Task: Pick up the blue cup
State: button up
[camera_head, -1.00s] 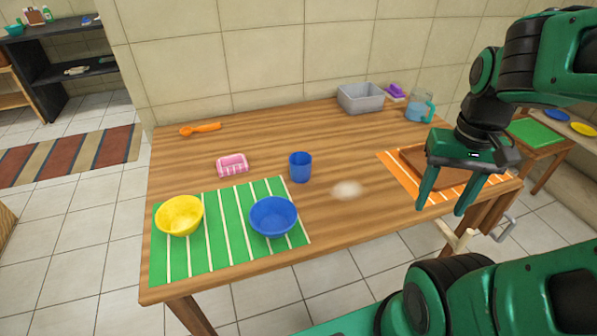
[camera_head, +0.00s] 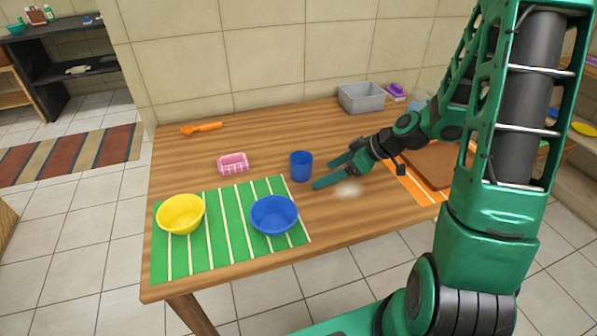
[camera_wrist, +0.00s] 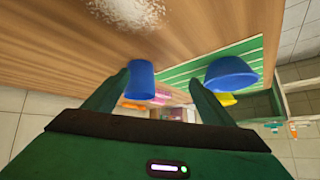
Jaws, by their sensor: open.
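The blue cup (camera_head: 301,166) stands upright on the wooden table, just behind the right end of the green striped mat. My gripper (camera_head: 322,172) is open, low over the table to the right of the cup, with its fingers pointing left at it. In the wrist view, where the scene appears upside down, the blue cup (camera_wrist: 142,79) shows beside the left finger, toward the inside of the open gripper (camera_wrist: 155,88). I cannot tell whether the finger touches it.
A blue bowl (camera_head: 274,215) and a yellow bowl (camera_head: 180,214) stand on the green mat (camera_head: 228,230). A pink soap dish (camera_head: 233,163) lies left of the cup. A whitish patch (camera_head: 348,190) is under my gripper. A grey bin (camera_head: 361,97) stands at the back.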

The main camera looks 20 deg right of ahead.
aim_at(311, 163)
jog(key=w, duration=0.1)
jog(key=w+t+y, duration=0.1)
jog(key=w, duration=0.1)
jog(key=w+a+t, duration=0.1)
jog(key=shift+w+f+n, duration=0.2)
jog(key=shift+f+n, duration=0.05)
jog(key=shift+n, duration=0.15)
jog(key=shift+w+t+y, duration=0.3)
jog(key=shift+w+t, duration=0.2)
jog(key=shift+w, duration=0.05)
jog(key=x, duration=1)
jog(key=shift+w+a, duration=0.15)
jog(key=shift+w, duration=0.3)
jog(key=shift+c, duration=0.3)
jog(key=c, duration=1.1)
